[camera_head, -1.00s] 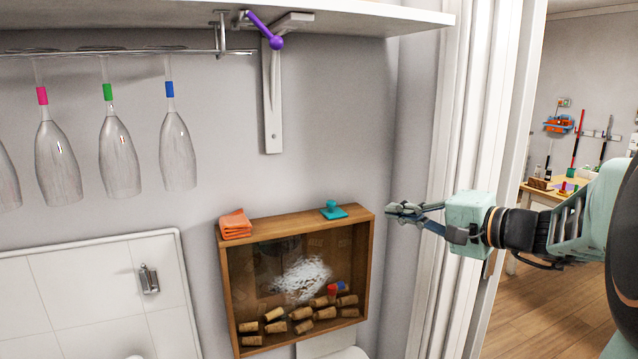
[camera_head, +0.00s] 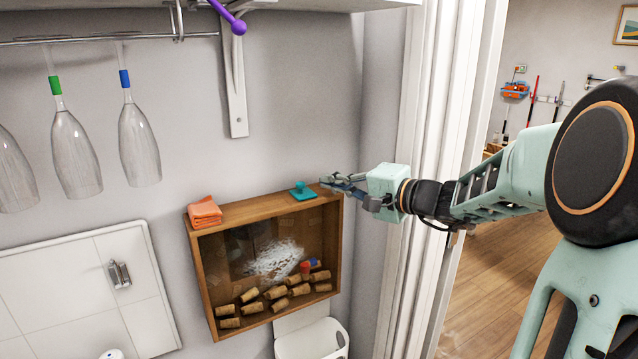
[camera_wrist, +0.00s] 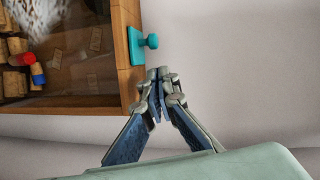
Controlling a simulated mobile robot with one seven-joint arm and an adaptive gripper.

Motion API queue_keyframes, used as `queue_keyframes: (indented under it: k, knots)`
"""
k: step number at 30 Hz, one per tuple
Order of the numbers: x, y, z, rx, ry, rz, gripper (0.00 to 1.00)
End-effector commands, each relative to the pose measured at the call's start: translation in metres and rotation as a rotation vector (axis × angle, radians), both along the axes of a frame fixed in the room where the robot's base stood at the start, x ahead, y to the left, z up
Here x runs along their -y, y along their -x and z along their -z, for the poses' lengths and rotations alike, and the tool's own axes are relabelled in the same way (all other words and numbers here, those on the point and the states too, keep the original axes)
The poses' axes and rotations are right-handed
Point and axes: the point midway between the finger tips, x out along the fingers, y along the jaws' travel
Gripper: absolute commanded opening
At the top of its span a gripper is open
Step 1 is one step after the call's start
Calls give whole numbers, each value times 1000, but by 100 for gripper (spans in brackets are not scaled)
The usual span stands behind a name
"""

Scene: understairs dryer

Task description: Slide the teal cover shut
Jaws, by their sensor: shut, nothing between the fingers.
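The teal cover (camera_head: 303,193) is a small flat plate with a round knob, on the top face of the wooden cork box (camera_head: 193,262) near its right end. In the wrist view the teal cover (camera_wrist: 138,46) lies on the box's wooden edge, its knob sticking out toward the right. My gripper (camera_head: 325,180) is shut and empty, just right of the cover in the head view. In the wrist view my gripper's fingertips (camera_wrist: 158,72) are close together beside the knob, with a small gap showing. Whether the plate covers an opening cannot be seen.
A folded orange cloth (camera_head: 204,212) lies on the box's left top. Several corks (camera_head: 265,298) sit behind its clear front. Hanging glasses (camera_head: 138,140) and a shelf bracket (camera_head: 233,90) are above. A white door frame (camera_head: 425,130) stands right; a white bin (camera_head: 312,342) is below.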

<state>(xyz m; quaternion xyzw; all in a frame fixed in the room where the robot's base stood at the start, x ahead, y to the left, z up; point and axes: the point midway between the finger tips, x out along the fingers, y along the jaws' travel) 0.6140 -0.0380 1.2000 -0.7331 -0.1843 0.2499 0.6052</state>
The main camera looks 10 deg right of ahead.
Motion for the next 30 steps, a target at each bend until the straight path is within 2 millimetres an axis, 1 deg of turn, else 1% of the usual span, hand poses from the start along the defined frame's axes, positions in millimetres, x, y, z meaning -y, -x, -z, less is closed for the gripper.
queue_keyframes:
  k: [1, 6, 10, 22, 30]
  knots:
    - [-8, 0, 2, -3, -1, -1, 0]
    - [-24, -3, 5, -1, 0, 0, 0]
    - [-28, -3, 6, -2, 1, 0, 0]
    - [-30, -3, 8, 0, 3, 0, 0]
    - [-49, 0, 11, 1, 4, -1, 0]
